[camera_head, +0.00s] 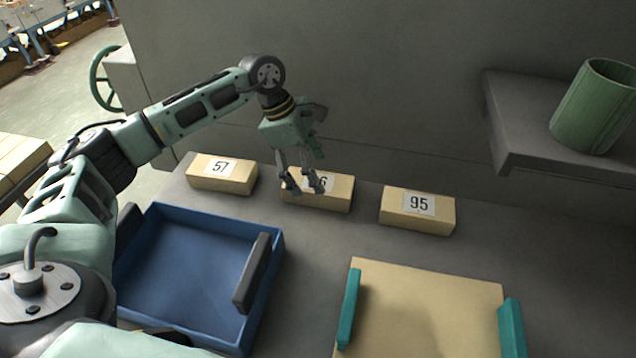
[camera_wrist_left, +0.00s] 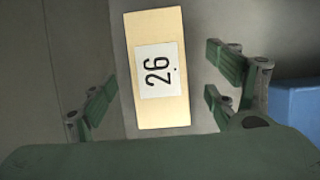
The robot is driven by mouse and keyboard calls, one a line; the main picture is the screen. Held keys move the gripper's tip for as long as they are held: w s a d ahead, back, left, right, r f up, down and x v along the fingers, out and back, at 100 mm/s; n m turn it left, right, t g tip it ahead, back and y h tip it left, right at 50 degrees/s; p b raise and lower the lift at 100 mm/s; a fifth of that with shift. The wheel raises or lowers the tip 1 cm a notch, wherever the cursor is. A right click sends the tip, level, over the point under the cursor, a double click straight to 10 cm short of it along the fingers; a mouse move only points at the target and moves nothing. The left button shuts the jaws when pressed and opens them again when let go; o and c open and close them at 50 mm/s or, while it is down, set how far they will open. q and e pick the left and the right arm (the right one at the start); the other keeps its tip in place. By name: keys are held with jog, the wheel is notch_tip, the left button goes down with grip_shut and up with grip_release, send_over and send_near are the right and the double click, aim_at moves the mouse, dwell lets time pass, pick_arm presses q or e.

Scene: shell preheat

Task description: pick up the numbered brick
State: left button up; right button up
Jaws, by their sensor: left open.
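Three pale tan bricks with white number labels lie in a row on the grey bench: brick 57 (camera_head: 207,181) at the left, the middle brick (camera_head: 334,200), and brick 95 (camera_head: 417,213) at the right. The middle brick's label is partly hidden by my gripper in the head view. In the left wrist view this brick (camera_wrist_left: 150,112) reads 26 and lies between the fingers, nearer the top of the picture. My left gripper (camera_head: 305,189) is open and empty, pointing down over the middle brick. I see no contact with it. My right gripper is not in view.
A blue tray (camera_head: 272,300) stands at the front left of the bench. A tan board with teal handles (camera_head: 428,290) lies at the front right. A green cup (camera_head: 597,108) stands on a grey shelf (camera_head: 510,130) at upper right. A wall rises behind the bricks.

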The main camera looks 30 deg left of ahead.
aim_at(337, 197)
pick_arm(q)
jog(key=p+x, duration=0.1)
jog(key=x, duration=0.1)
jog(key=p+x, duration=0.1)
jog(key=x, duration=0.1)
jog(key=shift+a, duration=0.2)
jog(key=shift+w+f, duration=0.15)
jog(key=shift+f, duration=0.3)
jog(key=shift+d+f, duration=0.15)
jog(key=c, duration=1.4)
jog(key=shift+c, duration=0.6)
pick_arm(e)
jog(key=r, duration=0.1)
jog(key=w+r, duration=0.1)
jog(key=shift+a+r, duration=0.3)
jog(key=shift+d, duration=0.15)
